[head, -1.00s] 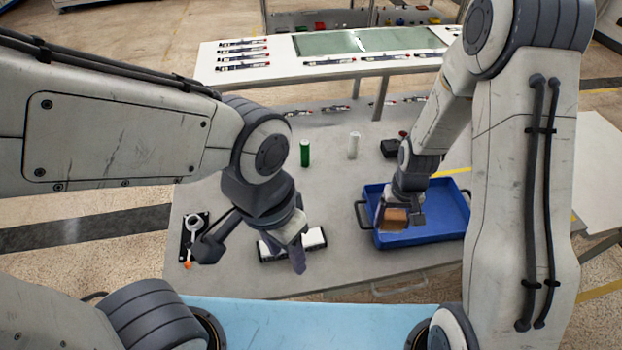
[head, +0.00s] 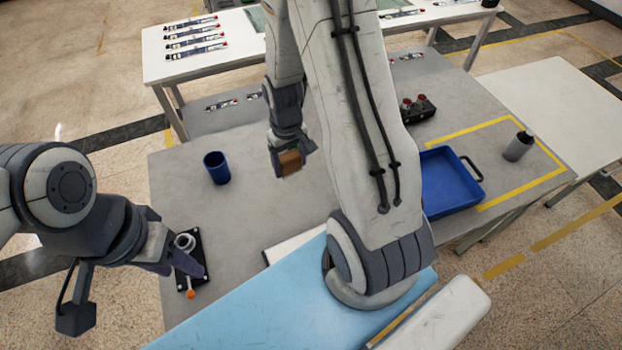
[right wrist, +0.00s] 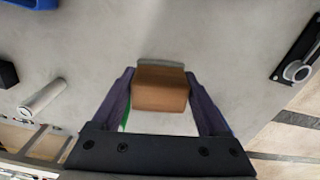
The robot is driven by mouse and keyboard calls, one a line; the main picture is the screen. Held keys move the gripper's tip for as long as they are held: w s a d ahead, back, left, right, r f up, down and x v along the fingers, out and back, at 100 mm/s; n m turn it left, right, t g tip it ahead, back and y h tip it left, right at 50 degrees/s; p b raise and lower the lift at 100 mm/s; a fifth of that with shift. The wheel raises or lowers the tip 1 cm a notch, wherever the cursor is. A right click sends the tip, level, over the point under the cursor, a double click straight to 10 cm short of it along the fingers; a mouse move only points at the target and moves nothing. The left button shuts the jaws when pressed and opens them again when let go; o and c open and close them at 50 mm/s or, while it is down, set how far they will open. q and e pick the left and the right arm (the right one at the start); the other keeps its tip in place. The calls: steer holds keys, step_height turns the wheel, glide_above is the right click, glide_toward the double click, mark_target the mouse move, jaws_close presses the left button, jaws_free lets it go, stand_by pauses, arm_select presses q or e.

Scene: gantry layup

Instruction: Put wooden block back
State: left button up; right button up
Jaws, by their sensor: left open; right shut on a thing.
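A brown wooden block (head: 291,161) is between the fingers of my right gripper (head: 288,166), in the air over the grey table. The right wrist view shows the block (right wrist: 160,88) between both dark fingers, with a grey strip along its far edge. My right gripper is shut on it. My left gripper (head: 130,290) is open and empty at the lower left. One of its fingers overlaps the black plate with a ring and an orange-tipped lever (head: 191,274) in the picture; I cannot tell whether they touch.
A blue tray (head: 447,207) stands at the right, partly behind my right arm. A blue cup (head: 216,168) is left of the block. A black box with red knobs (head: 418,109) and a grey bottle (head: 518,146) stand further right. A white cylinder (right wrist: 42,97) lies in the wrist view's left.

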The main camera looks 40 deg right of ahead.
steer(key=s+d+m+b, duration=0.2)
steer(key=s+d+b, duration=0.5)
steer(key=s+d, duration=0.65)
steer(key=w+a+f, duration=0.1)
steer(key=w+f, duration=0.1)
steer(key=w, duration=0.2)
steer(key=w+a+f+p, duration=0.1)
steer(key=w+f, duration=0.1)
steer(key=w, duration=0.1)
steer(key=w+a+f, duration=0.1)
steer(key=w+f, duration=0.1)
steer(key=w, duration=0.2)
steer(key=shift+w+f, duration=0.2)
steer(key=shift+w, duration=0.1)
arm_select(q)
step_height(320, 180, down, 7)
steer(key=shift+r+p, duration=0.15)
steer(key=shift+p, duration=0.25)
arm_select(e)
steer(key=shift+f, duration=2.05)
arm_select(q)
steer(key=shift+a, duration=0.1)
arm_select(e)
steer(key=o, duration=1.3)
steer(key=shift+f, duration=0.15)
arm_select(q)
steer(key=shift+s, duration=0.1)
arm_select(e)
steer(key=shift+o, duration=0.2)
